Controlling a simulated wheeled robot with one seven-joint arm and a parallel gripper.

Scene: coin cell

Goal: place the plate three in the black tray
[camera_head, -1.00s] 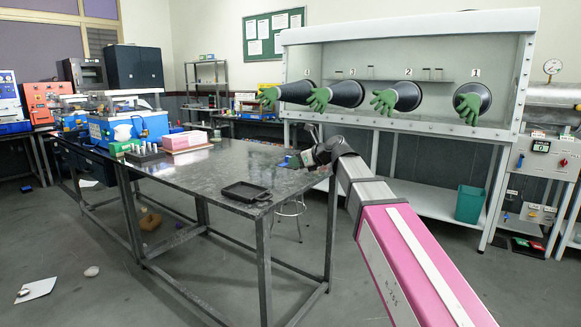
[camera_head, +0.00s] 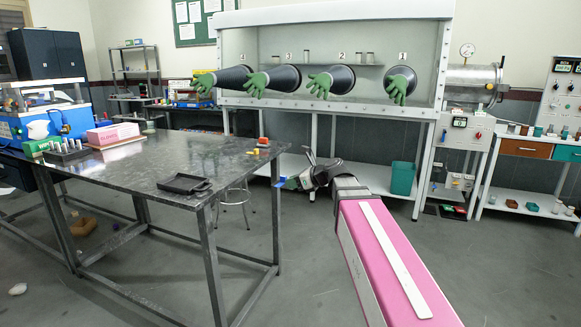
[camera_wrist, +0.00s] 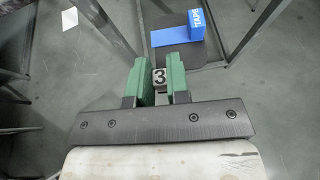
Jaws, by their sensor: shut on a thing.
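The plate three (camera_wrist: 159,77) is a small grey piece marked "3", held between the green fingers of my gripper (camera_wrist: 160,70) in the wrist view. In the head view my gripper (camera_head: 286,183) is right of the metal table (camera_head: 215,152), beyond its edge; the plate cannot be made out there. The black tray (camera_head: 185,184) lies flat on the table near its front right corner, left of my gripper and apart from it. It looks empty.
Small red and yellow items (camera_head: 263,141) lie at the table's far right corner. A pink box (camera_head: 112,134) and a dark rack stand at the left. A stool (camera_head: 235,194) is beside the table. The wrist view shows a blue tape box (camera_wrist: 197,25) below. The tabletop around the tray is mostly clear.

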